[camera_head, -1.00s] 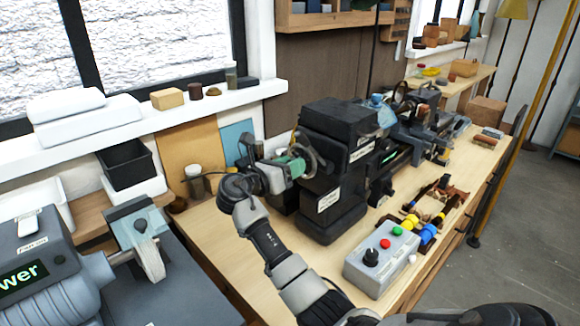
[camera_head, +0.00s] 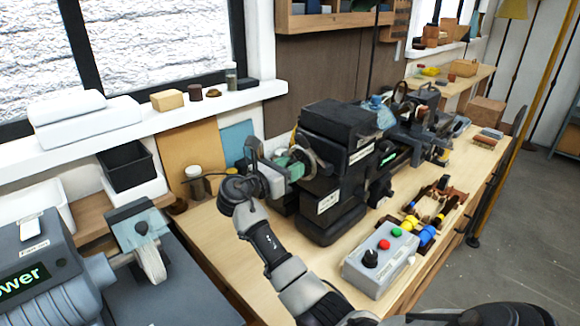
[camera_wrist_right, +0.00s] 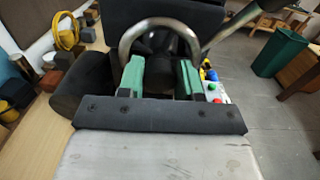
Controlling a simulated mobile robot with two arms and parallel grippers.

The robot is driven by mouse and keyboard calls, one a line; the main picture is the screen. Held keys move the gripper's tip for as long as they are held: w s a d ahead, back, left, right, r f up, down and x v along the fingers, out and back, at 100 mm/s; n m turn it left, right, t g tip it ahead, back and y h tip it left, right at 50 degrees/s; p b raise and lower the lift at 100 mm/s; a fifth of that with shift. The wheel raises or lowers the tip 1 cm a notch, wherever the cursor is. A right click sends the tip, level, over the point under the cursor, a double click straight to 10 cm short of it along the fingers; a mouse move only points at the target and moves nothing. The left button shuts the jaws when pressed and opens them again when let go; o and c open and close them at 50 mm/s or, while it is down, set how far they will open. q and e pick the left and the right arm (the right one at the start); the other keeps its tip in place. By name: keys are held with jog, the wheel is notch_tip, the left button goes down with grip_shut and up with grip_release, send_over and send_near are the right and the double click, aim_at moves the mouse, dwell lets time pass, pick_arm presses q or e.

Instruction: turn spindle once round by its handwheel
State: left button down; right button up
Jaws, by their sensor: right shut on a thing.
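The handwheel (camera_head: 312,162) is a grey metal ring on the left end of the black lathe headstock (camera_head: 338,150). In the right wrist view the handwheel (camera_wrist_right: 160,23) arches just beyond the fingers. My right gripper (camera_head: 296,164) has green fingers and reaches the wheel from the left. In the right wrist view the gripper (camera_wrist_right: 161,72) is shut on the handwheel, with a finger near each side of the ring. The exact contact is partly hidden by the fingers. The spindle is hidden behind the wheel. My left gripper is not in view.
A grey control box (camera_head: 380,260) with coloured buttons stands at the bench front. A wooden tray (camera_head: 433,203) lies right of it. A grey machine (camera_head: 40,255) stands at the left. A small jar (camera_head: 194,178) stands behind my arm, near the wall.

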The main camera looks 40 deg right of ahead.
jog(key=shift+f+m, duration=0.15)
jog(key=shift+m, duration=2.05)
jog(key=o, duration=0.9)
jog(key=a+p, duration=0.1)
jog(key=a, duration=0.2)
jog(key=a+p, duration=0.1)
jog(key=a, duration=0.3)
jog(key=s+a+p, duration=0.1)
jog(key=a, duration=0.3)
jog(key=shift+p, duration=0.3)
